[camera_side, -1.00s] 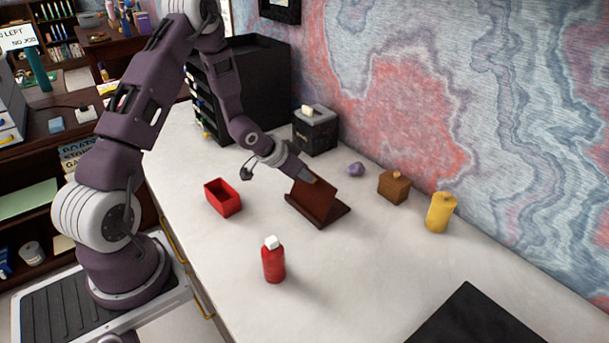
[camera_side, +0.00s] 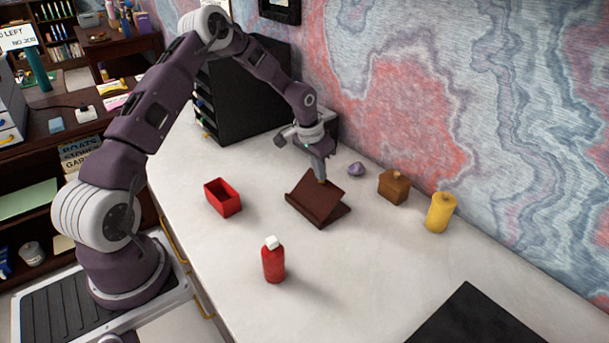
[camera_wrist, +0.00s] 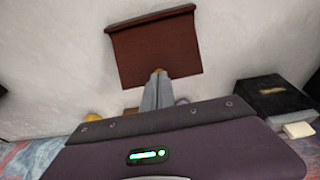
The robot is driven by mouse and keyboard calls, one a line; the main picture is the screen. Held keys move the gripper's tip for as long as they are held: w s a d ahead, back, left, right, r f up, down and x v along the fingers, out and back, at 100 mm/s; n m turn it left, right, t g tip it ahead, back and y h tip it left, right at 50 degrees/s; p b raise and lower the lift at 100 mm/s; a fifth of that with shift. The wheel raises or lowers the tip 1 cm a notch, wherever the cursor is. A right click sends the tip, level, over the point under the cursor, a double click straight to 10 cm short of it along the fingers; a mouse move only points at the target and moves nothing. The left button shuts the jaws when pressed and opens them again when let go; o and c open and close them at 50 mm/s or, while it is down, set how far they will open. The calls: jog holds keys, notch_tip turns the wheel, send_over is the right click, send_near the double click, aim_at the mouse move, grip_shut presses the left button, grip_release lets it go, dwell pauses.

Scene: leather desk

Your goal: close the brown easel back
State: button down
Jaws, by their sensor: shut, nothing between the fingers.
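The brown easel (camera_side: 312,203) stands on the white desk top, its back panel tilted up over a base that shows at its right. In the wrist view the easel (camera_wrist: 155,42) appears as a dark red-brown panel with a raised lip along its far edge. My gripper (camera_side: 321,179) is shut and empty, pointing down at the upper edge of the back panel. In the wrist view my gripper (camera_wrist: 158,73) overlaps the panel's near edge. I cannot tell whether the fingertips touch it. The gap under the panel is mostly hidden.
A red bin (camera_side: 222,198) and a red bottle (camera_side: 273,262) stand left and in front of the easel. A purple stone (camera_side: 356,169), brown box (camera_side: 394,188) and yellow candle (camera_side: 440,213) line the wall side. A black box (camera_wrist: 272,97) is near my wrist.

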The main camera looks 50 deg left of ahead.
jog(key=shift+w+f+g, duration=0.3)
jog(key=shift+w+g, duration=0.2)
jog(key=shift+w, duration=0.05)
jog(key=shift+w+f, duration=1.4)
jog(key=shift+w, duration=0.05)
jog(key=shift+w+a+f, duration=0.1)
jog(key=shift+w+f, duration=0.55)
jog(key=shift+f, duration=0.35)
